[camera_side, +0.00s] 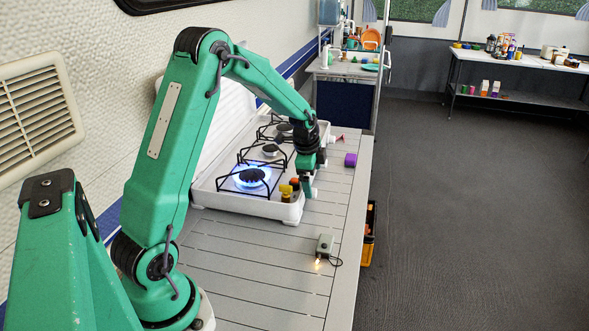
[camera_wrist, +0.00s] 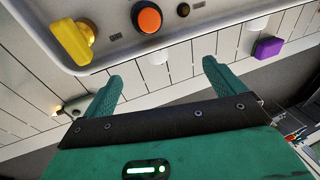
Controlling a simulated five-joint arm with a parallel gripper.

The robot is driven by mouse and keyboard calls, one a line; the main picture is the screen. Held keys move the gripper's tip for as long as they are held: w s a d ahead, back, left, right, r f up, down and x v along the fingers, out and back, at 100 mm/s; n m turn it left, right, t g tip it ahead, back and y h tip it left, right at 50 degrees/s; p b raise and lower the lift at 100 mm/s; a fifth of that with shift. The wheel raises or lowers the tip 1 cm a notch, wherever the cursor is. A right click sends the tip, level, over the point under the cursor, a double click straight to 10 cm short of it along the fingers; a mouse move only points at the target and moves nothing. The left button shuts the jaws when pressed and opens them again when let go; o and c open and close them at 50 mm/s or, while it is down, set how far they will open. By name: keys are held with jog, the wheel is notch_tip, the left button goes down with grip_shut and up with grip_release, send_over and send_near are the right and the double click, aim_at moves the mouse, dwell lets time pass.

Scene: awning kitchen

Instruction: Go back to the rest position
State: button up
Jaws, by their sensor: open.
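My gripper (camera_side: 309,178) hangs at the front right side of the white gas stove (camera_side: 221,192), over the slatted table (camera_side: 262,248). In the wrist view my gripper (camera_wrist: 158,82) shows two green fingers spread apart with nothing between them. The stove's front panel is just beyond the fingertips, with a yellow knob (camera_wrist: 72,40) and an orange knob (camera_wrist: 147,17). Whether a finger touches the stove cannot be told. A blue flame (camera_side: 252,176) burns on the nearest burner.
A purple object (camera_side: 351,160) lies on the table right of the gripper. A small grey box (camera_side: 325,244) with a glowing light and a cable sits nearer the camera. An orange and black crate (camera_side: 369,235) stands beside the table's right edge.

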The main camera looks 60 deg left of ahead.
jog(key=shift+s+r, duration=0.1)
jog(key=shift+r, duration=0.45)
jog(key=shift+w+f, duration=0.1)
jog(key=shift+w, duration=0.1)
jog(key=shift+w+a+f+g+h, duration=0.15)
jog(key=shift+w+a+g+h, duration=0.2)
jog(key=shift+w+g, duration=0.35)
jog(key=shift+w+a+f+g+h, duration=0.1)
jog(key=shift+w+a+g+h, duration=0.15)
jog(key=shift+w+a+g, duration=0.4)
jog(key=g, duration=0.1)
jog(key=g+h, duration=0.1)
jog(key=g, duration=0.1)
jog(key=shift+w+a+r, duration=0.15)
jog(key=shift+w, duration=0.15)
jog(key=shift+r, duration=0.1)
jog(key=shift+d+x, duration=0.15)
jog(key=shift+x, duration=1.6)
jog(key=shift+d+x, duration=0.15)
jog(key=shift+x, duration=1.6)
